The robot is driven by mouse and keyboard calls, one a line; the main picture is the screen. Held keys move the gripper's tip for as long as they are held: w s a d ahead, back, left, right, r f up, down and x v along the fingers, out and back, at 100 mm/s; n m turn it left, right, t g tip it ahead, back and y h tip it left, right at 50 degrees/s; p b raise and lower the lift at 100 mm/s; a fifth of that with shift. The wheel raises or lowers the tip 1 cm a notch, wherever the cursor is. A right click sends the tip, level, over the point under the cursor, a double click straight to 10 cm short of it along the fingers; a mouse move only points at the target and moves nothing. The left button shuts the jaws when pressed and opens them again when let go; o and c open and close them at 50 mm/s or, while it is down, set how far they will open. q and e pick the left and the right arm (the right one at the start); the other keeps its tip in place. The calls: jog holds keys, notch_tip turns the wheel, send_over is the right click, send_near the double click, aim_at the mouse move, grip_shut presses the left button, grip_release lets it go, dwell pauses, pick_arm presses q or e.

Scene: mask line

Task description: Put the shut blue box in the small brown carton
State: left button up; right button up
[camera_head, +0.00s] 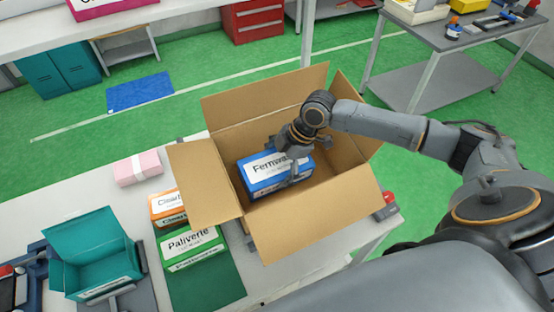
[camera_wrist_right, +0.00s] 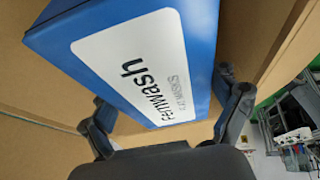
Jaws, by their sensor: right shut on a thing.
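The blue box (camera_head: 258,184) is shut and has a white label reading "Fernwash". It is inside the open brown carton (camera_head: 310,222), within its walls near the left side. My right gripper (camera_head: 292,158) reaches down into the carton and is shut on the blue box. In the right wrist view the blue box (camera_wrist_right: 195,30) lies between the two fingers, with the carton's brown walls (camera_wrist_right: 265,30) around it. The underside of the box is hidden, so I cannot tell whether it touches the carton floor. My left gripper is not in view.
An orange box (camera_head: 166,203) and a green box (camera_head: 188,262) stand left of the carton on the pale table (camera_head: 68,212). An open teal box (camera_head: 92,232) and a pink packet (camera_head: 137,167) are further left. The carton's flaps (camera_head: 198,185) spread outward.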

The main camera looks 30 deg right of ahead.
jog(key=f+b, duration=0.3)
jog(key=w+f+b, duration=0.1)
jog(key=f+b, duration=0.2)
jog(key=w+f+b, duration=0.1)
jog(key=f+b, duration=0.2)
jog(key=shift+f, duration=0.25)
jog(key=shift+s+f+b, duration=0.1)
jog(key=shift+f+b, duration=0.5)
jog(key=shift+f, duration=0.5)
jog(key=o, duration=1.1)
jog(key=shift+r+p, duration=3.45)
jog(key=shift+r, duration=0.1)
